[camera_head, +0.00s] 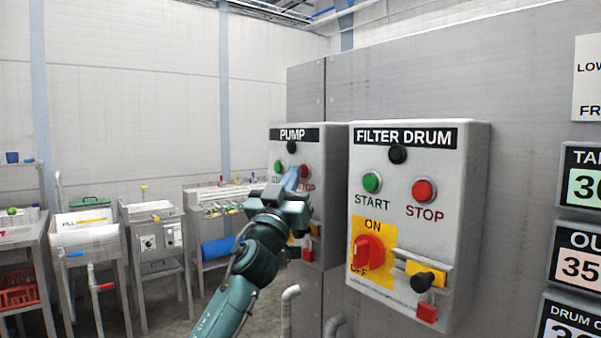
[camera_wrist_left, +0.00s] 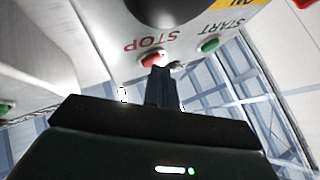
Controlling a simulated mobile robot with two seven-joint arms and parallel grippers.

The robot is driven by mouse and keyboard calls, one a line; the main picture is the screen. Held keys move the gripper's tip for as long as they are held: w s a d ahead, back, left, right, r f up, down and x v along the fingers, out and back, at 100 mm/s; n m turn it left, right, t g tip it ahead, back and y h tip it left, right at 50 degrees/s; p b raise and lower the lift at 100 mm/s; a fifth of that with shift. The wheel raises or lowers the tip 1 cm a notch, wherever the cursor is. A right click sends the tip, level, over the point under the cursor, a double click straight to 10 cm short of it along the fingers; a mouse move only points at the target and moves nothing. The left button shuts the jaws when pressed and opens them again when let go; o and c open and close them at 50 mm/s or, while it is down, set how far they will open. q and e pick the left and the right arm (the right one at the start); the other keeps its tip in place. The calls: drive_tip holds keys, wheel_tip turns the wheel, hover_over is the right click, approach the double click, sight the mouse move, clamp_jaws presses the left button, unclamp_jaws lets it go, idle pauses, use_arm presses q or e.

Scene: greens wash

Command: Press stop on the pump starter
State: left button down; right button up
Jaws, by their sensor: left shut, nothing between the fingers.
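The pump starter (camera_head: 286,133) is a grey box labelled PUMP on the wall panel, left of the filter drum box. Its green start button (camera_head: 278,167) shows, and its red stop button (camera_head: 304,171) shows just past my fingers. My left gripper (camera_head: 292,178) is shut and empty, its fingertips at the stop button. In the left wrist view the fingertips (camera_wrist_left: 161,72) are right beside the red stop button (camera_wrist_left: 151,60), with the green start button (camera_wrist_left: 209,45) to the right. I cannot tell whether they touch the button. My right gripper is out of view.
The filter drum box (camera_head: 470,200) stands close to the right, with its own red stop button (camera_head: 424,191), green start button (camera_head: 372,182) and red switch (camera_head: 368,252). Sinks and a bench (camera_head: 205,190) stand at the left. Pipes (camera_head: 290,295) rise below.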

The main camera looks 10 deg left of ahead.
use_arm(q)
drive_tip(key=shift+s+a+p, duration=0.55)
drive_tip(key=s+a+p, duration=0.3)
drive_tip(key=shift+s+a, duration=0.25)
drive_tip(key=shift+s, duration=0.05)
drive_tip(key=shift+f, duration=0.1)
idle(0.6)
